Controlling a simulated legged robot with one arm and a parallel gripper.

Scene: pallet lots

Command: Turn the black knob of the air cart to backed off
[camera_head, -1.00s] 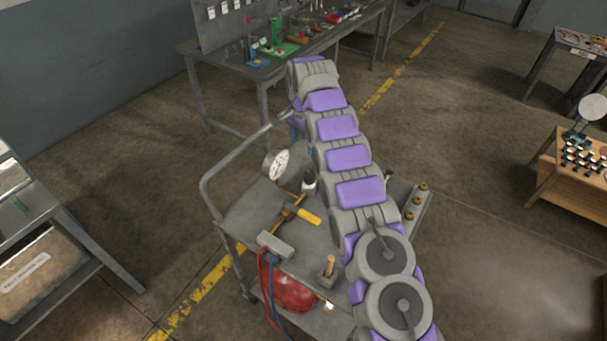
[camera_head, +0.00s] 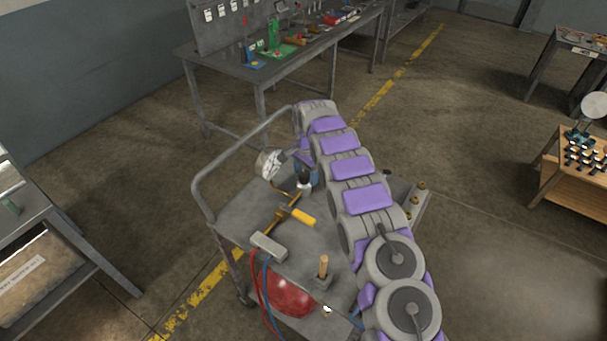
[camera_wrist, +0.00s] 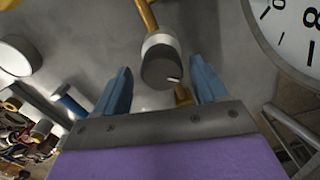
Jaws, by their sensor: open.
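The air cart (camera_head: 235,205) is a grey wheeled cart with a bent tube handle. Its black knob (camera_head: 304,178) sits on a pale collar at the end of brass piping. In the wrist view the dark round knob (camera_wrist: 160,68) shows a short white mark at its lower right edge. My gripper (camera_wrist: 161,70) is open, with one blue finger on each side of the knob in the picture. I cannot tell whether either finger touches it. In the head view my gripper (camera_head: 311,169) is beside the knob, partly hidden by my arm.
A white dial gauge (camera_head: 268,163) stands close to the knob; it fills the upper right of the wrist view (camera_wrist: 290,35). A yellow lever (camera_head: 302,217), a grey block (camera_head: 269,247), a wooden peg (camera_head: 323,267) and a red tank (camera_head: 290,297) are also on the cart.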

